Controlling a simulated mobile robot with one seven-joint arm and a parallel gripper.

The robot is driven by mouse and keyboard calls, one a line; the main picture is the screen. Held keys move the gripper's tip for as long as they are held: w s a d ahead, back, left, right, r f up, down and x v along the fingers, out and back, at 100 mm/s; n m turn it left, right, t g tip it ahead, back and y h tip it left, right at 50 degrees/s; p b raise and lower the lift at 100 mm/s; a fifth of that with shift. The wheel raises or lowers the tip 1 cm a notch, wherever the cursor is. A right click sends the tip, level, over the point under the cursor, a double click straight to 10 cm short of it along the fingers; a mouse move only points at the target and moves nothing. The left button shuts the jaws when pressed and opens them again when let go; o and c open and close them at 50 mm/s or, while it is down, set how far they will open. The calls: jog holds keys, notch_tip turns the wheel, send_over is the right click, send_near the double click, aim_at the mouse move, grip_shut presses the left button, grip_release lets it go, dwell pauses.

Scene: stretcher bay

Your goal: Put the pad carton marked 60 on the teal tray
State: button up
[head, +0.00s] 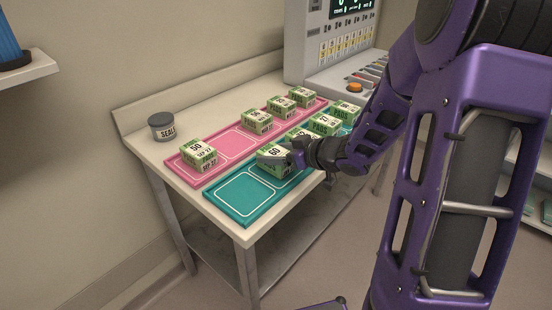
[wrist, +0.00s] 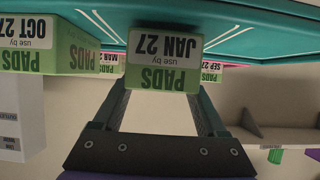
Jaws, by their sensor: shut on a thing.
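The held pad carton (head: 271,156) is green and white, and the number on its top looks like 60. My gripper (head: 297,154) is shut on it. In the wrist view the carton (wrist: 163,62) sits between my two fingers, with its PADS, use by JAN 27 face towards the camera. It is at the second marked space of the teal tray (head: 226,212), counted from the near end. I cannot tell whether its underside touches the tray. The nearest space of the teal tray is empty.
Several cartons stand farther along the teal tray. The pink tray (head: 191,178) beside it holds a carton marked 50 (head: 198,154) and others, with one empty space between. A grey tub (head: 162,127) stands at the left. A machine with an orange button (head: 355,87) stands behind.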

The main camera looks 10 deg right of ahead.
jog(key=shift+f, duration=0.3)
jog(key=o, duration=1.5)
jog(key=shift+r, duration=0.15)
jog(key=shift+s+d+r, duration=0.2)
jog(key=shift+s, duration=0.05)
jog(key=p+v, duration=0.3)
jog(key=v, duration=0.8)
jog(key=shift+s, duration=0.2)
